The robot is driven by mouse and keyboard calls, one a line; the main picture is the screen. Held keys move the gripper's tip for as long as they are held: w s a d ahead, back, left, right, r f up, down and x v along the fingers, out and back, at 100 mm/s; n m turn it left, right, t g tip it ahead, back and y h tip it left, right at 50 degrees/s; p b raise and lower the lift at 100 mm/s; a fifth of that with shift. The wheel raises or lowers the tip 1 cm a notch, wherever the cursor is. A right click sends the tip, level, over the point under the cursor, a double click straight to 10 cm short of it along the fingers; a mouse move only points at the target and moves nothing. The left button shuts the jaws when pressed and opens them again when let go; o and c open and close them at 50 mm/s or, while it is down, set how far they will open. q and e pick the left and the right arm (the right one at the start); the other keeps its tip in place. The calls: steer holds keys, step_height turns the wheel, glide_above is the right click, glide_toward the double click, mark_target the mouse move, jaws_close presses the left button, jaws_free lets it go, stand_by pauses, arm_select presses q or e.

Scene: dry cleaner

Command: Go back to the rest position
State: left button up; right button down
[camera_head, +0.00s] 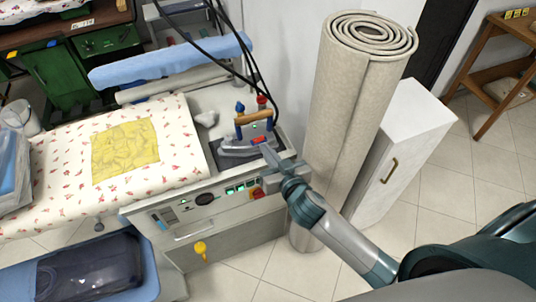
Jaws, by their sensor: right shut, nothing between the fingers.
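My right arm comes in from the lower right, and its gripper (266,166) is shut and empty. In the picture it is just in front of the iron (240,148), over the front edge of the ironing station. The iron has a wooden handle (253,117) and stands on a dark rest plate. I cannot tell whether the gripper touches the iron or is apart from it. My left gripper is not in view.
The ironing station's control panel (208,198) is below the gripper. A yellow cloth (125,148) lies on the floral board (60,160). A rolled carpet (345,120) and white cabinet (400,150) stand close on the right. Black cables hang above the iron.

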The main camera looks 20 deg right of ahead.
steer(key=shift+s+d, duration=0.1)
steer(key=shift+s, duration=0.15)
stand_by(0.3)
steer(key=s+d+f+n+g+b, duration=0.1)
steer(key=s+f+g+b, duration=0.1)
steer(key=f, duration=1.1)
steer(key=s+d+f+g+b, duration=0.1)
steer(key=s+d+f+g, duration=0.1)
steer(key=f, duration=1)
steer(key=s+d+f+n+g+h+b, duration=0.1)
steer(key=s+f+g, duration=0.1)
steer(key=s+f, duration=0.5)
steer(key=s+d+f+g+b, duration=0.15)
steer(key=s+f, duration=0.25)
steer(key=f, duration=0.7)
steer(key=s+f+g+b, duration=0.1)
steer(key=s+f+g, duration=0.1)
steer(key=s+f, duration=0.5)
steer(key=s+f+g+b, duration=0.2)
steer(key=s+f, duration=0.6)
steer(key=s, duration=0.8)
steer(key=s+f+n+g+b, duration=0.1)
steer(key=s+f+g, duration=0.1)
steer(key=s+f, duration=0.6)
steer(key=s, duration=0.4)
steer(key=shift+s+d+g, duration=0.15)
steer(key=shift+d+g, duration=0.05)
steer(key=shift+g, duration=0.15)
